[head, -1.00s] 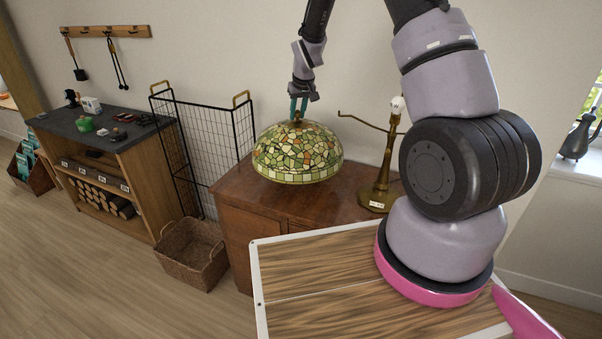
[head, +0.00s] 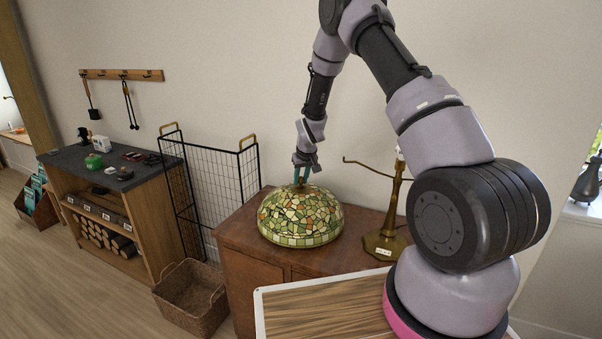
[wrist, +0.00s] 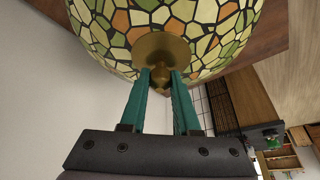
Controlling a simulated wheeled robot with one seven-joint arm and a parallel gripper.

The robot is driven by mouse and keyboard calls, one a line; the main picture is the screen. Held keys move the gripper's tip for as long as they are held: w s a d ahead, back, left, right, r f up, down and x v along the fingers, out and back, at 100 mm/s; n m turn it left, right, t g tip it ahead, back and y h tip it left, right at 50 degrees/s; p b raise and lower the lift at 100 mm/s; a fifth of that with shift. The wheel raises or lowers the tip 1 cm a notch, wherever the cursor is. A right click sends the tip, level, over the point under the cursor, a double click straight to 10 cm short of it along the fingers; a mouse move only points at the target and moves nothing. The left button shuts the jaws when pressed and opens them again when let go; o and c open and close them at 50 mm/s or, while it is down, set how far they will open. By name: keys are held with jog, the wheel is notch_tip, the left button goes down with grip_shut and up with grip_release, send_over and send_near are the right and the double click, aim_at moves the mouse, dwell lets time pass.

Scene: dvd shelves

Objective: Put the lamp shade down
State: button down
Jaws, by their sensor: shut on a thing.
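The lamp shade (head: 300,217) is a dome of green, cream and orange glass pieces. In the head view it is upright at the top of the wooden cabinet (head: 265,267), its lower rim at or just above the surface; I cannot tell if it touches. My gripper (head: 301,176) is above it, shut on the small brass knob at its top. In the wrist view the teal fingers (wrist: 160,82) close on the knob below the round brass cap (wrist: 160,52) of the shade. The brass lamp base (head: 388,228) stands to the right with a bare arm.
A black wire rack (head: 215,185) stands left of the cabinet, with a wicker basket (head: 190,297) on the floor. A dark-topped shelf unit (head: 110,170) is farther left. A wood-topped surface (head: 325,305) is in front. Cabinet top is narrow around the shade.

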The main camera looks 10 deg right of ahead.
jog(key=shift+f, duration=0.4)
jog(key=c, duration=0.6)
grip_release()
jog(key=shift+f, duration=0.2)
jog(key=shift+c, duration=0.2)
